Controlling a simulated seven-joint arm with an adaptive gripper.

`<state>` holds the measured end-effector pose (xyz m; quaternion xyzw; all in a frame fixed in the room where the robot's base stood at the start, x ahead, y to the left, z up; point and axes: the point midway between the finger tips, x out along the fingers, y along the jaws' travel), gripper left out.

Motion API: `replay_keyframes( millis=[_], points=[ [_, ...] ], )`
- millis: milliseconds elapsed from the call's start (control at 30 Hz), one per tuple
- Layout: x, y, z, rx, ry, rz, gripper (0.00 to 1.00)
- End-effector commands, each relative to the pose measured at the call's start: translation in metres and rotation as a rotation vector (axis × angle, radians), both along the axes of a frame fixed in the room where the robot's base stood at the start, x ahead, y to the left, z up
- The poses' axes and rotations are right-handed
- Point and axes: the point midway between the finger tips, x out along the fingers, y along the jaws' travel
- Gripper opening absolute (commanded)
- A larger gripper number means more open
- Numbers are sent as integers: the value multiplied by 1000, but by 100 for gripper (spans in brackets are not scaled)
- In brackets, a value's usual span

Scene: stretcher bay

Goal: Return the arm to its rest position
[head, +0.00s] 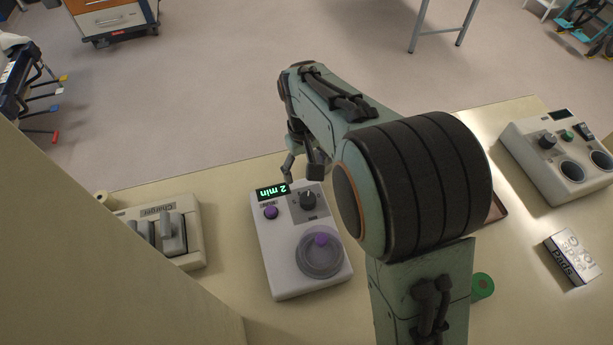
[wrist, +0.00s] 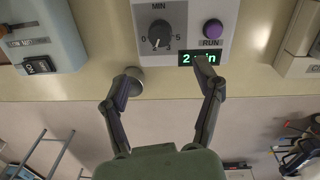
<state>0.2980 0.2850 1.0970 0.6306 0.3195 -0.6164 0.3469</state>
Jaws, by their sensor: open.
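My gripper (head: 303,168) is open and empty, near the display end of a white timer unit (head: 285,240). In the wrist view the two fingers of my gripper (wrist: 168,76) stand apart, and one fingertip overlaps the edge of the lit green display (wrist: 192,59); I cannot tell whether it touches. The display reads 2 min. Beside it are a purple RUN button (wrist: 212,30) and a minutes dial (wrist: 160,34). The unit also has a round grey lid (head: 320,257) with a purple knob. My arm is bent out over the counter and hides part of it.
A charger (head: 185,257) with grey items stands left of the unit. At right are a two-well device (head: 562,160) and a Pads box (head: 572,256). A green roll (head: 482,287) sits beside my arm. A beige panel fills the lower left. Open floor lies beyond the counter (head: 225,172).

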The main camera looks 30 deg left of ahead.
Motion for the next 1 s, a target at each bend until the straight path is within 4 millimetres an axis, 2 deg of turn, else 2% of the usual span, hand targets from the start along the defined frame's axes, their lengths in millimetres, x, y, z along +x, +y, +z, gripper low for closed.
replay_keyframes(
  millis=[567, 667, 767, 800, 867, 900, 933, 1000],
  points=[
    [0, -1, 3, 0, 0, -2, 66],
    [12, -11, 8, 9, -8, -41, 66],
    [38, -36, 41, 63, -65, -127, 66],
    [48, -56, 60, 89, -95, -181, 66],
    [55, -96, 90, 126, -139, -271, 66],
    [53, -126, 108, 145, -163, -335, 66],
    [47, -148, 119, 155, -176, -381, 66],
    [23, -194, 135, 171, -194, -487, 66]
  ],
)
